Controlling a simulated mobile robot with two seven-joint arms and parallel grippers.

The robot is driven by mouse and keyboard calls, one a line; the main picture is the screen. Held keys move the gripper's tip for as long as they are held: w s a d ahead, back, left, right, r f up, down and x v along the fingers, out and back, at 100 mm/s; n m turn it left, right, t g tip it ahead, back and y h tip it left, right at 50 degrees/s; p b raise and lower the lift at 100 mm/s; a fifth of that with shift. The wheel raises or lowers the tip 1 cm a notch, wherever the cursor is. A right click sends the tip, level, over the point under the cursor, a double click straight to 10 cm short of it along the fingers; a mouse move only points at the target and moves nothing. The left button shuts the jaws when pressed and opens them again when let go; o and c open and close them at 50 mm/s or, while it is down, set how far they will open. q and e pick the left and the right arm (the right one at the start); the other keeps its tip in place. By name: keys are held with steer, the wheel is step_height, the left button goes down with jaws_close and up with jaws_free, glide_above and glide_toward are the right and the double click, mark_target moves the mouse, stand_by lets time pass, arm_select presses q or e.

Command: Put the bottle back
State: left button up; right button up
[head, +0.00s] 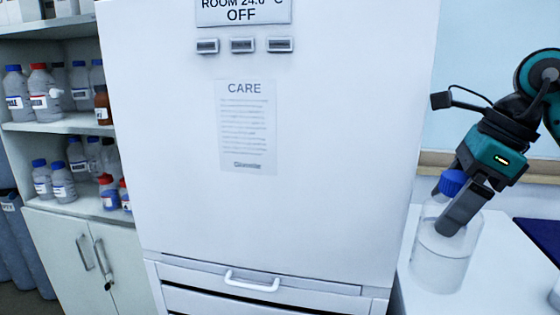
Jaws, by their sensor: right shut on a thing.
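A clear bottle (436,268) with a blue cap (453,181) and clear liquid in its lower part is at the right. It appears upright on or just over the white counter; I cannot tell if its base touches. My right gripper (452,205) comes down from the upper right and is shut on the bottle near its cap and neck. One finger covers part of the bottle's neck and shoulder. My left gripper is not in the head view.
A tall white cabinet (330,130) with a lower drawer handle (251,282) fills the middle. Shelves (70,126) at the left hold several bottles with blue and red caps. The white counter (505,270) has some bare room right of the bottle. A dark blue mat (545,240) lies at the right edge.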

steer(key=a+n+g, duration=0.1)
steer(key=a+n, duration=0.2)
steer(key=a, duration=0.8)
step_height(320, 180, down, 19)
steer(key=s+d+n+g+h, duration=0.2)
steer(key=n+g, duration=0.3)
steer(key=n, duration=1.6)
steer(key=shift+g+h, duration=0.3)
steer(key=shift+h, duration=0.6)
steer(key=shift+f, duration=0.1)
